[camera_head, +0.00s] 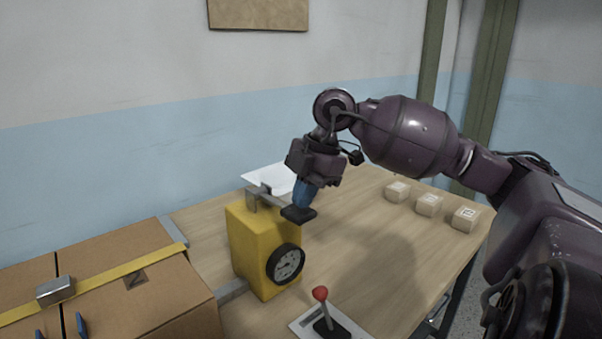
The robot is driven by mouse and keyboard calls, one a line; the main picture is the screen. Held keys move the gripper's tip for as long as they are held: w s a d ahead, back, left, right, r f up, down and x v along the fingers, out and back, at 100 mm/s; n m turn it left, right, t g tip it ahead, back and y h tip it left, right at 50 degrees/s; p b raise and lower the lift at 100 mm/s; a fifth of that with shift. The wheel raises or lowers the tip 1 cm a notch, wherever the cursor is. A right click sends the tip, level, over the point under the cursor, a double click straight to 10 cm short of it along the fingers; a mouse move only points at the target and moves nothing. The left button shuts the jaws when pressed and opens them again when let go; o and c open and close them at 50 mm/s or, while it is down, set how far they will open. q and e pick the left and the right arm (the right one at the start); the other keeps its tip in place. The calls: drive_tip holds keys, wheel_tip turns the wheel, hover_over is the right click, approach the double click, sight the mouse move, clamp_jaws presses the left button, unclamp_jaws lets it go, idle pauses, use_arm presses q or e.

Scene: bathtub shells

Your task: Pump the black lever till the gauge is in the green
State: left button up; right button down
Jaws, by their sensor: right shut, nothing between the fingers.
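A yellow box (250,240) stands on the table with a round black-rimmed gauge (285,264) on its front. The needle and any green zone are too small to read. A grey metal bracket sits on top of the box, and the black lever (298,215) sticks out from it to the right. My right gripper (303,205) is shut and empty, its blue fingers pointing down at the lever's black end. The fingertips appear to meet it, but I cannot tell if they press. Two blue fingertips of my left gripper (60,330) show apart at the bottom left edge.
A red-knobbed stick (321,294) on a plate stands at the front of the table. Several small boxes (429,205) line the right edge. A large cardboard box (160,290) with a yellow strap fills the lower left. A white sheet (270,179) lies behind the yellow box.

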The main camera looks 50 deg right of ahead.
sight(310, 210)
drive_tip(key=shift+s+f+t, duration=0.3)
drive_tip(key=shift+f, duration=0.2)
drive_tip(key=shift+s+f+t+p, duration=0.1)
drive_tip(key=shift+f+t+p, duration=0.3)
drive_tip(key=shift+f, duration=1)
drive_tip(key=shift+s+a+f, duration=0.1)
